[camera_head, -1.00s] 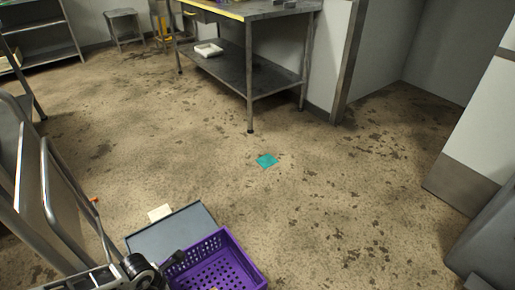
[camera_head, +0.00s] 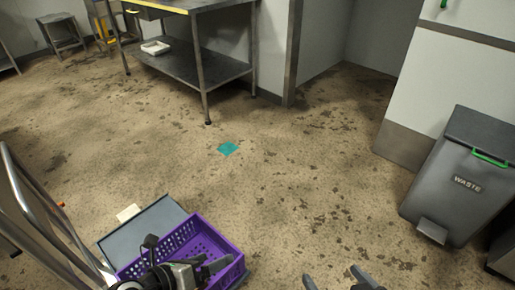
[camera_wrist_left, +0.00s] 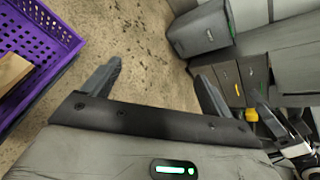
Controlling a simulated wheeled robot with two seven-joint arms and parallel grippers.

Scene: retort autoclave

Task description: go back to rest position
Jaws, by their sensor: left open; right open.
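My left gripper (camera_head: 207,270) is low in the head view, in front of a purple crate (camera_head: 178,246), with its arm coming in from the bottom left. In the left wrist view its two fingers (camera_wrist_left: 158,73) are spread with only floor between them. The crate also shows at the left of that view (camera_wrist_left: 66,38), beside the gripper, with a brown item (camera_wrist_left: 12,72) in it. My right gripper (camera_head: 337,280) shows only as two separated fingertips at the bottom edge of the head view, with floor between them. The rest of it is out of frame.
The crate rests on a grey flat surface (camera_head: 128,240) by metal rails (camera_head: 45,205). A grey waste bin (camera_head: 462,180) stands at right. A steel table (camera_head: 205,68) stands at the back. A teal patch (camera_head: 228,149) lies on the floor.

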